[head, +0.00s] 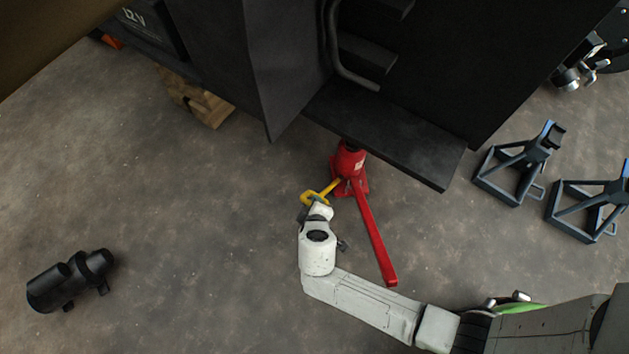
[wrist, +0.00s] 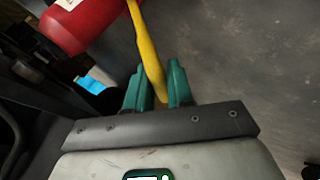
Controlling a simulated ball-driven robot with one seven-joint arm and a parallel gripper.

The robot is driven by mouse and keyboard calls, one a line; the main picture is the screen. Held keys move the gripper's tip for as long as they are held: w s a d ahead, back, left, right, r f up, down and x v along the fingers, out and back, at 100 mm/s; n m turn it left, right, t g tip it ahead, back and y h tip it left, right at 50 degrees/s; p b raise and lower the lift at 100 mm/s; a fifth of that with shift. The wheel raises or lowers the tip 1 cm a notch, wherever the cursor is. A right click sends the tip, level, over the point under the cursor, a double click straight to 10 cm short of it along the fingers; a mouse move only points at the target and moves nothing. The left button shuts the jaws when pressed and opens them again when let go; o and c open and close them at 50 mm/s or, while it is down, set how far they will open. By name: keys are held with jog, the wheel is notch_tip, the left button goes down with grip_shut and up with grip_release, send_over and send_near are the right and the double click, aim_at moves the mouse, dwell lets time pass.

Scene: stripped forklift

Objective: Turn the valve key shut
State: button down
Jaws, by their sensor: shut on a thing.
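The valve key (head: 328,190) is a yellow bar with a loop-shaped end. It runs from the red bottle jack (head: 350,168) down-left to my gripper (head: 315,206) in the head view. In the wrist view the yellow key (wrist: 148,50) passes from the red jack body (wrist: 78,22) down between the teal fingers of my gripper (wrist: 160,88). The fingers are shut on the key. The key's inner end at the jack is not clear in either view. Part of its loop is hidden behind my wrist in the head view.
The jack's long red handle (head: 376,235) slants down-right beside my arm. The dark forklift body (head: 390,137) overhangs the jack. Wood blocks (head: 196,100) lie upper left, and a black cylinder part (head: 68,280) lower left. The floor left of my gripper is clear.

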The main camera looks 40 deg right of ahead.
jog(key=c, duration=1.1)
grip_release()
jog(key=p+v, duration=0.5)
jog(key=v, duration=0.6)
jog(key=shift+f, duration=0.1)
notch_tip(320, 180, up, 15)
jog(key=p, duration=1.4)
